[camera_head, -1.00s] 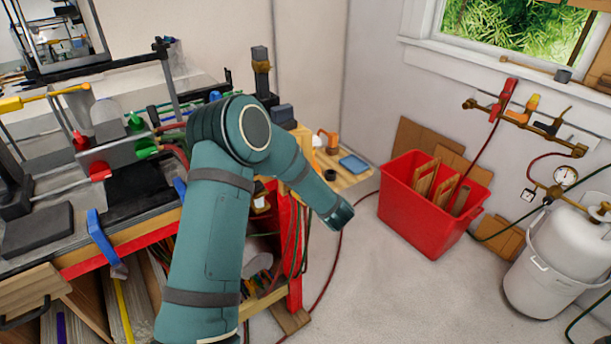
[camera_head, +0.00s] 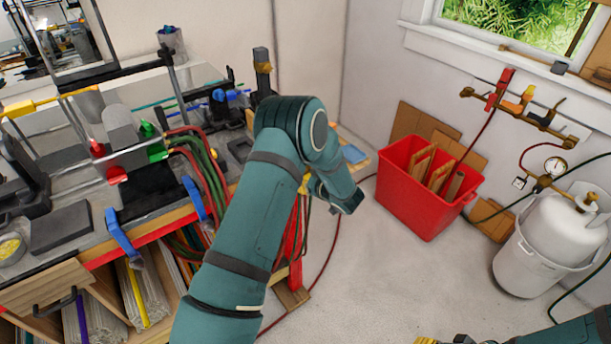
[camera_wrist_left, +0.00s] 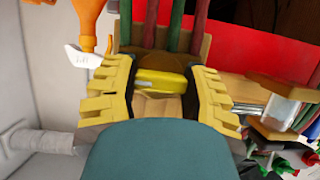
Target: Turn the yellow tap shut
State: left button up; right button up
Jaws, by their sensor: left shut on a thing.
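In the left wrist view, the yellow tap (camera_wrist_left: 163,79) lies between the two yellow ribbed fingers of my left gripper (camera_wrist_left: 160,92). The fingers are shut on it, one on each side.
In the wrist view, red and green hoses (camera_wrist_left: 172,25) rise behind the tap. An orange fitting with a white tag (camera_wrist_left: 85,57) is at left. A red bin (camera_head: 425,205) stands on the floor, right of my arm. A white gas cylinder (camera_head: 560,235) stands farther right.

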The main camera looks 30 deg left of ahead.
dwell(0.4)
pick_arm(q)
jog(key=o, duration=1.2)
jog(key=shift+f, duration=0.1)
jog(key=shift+d, duration=0.1)
jog(key=v, duration=1.1)
jog(key=shift+s+d+r, duration=0.2)
jog(key=shift+d+r, duration=0.05)
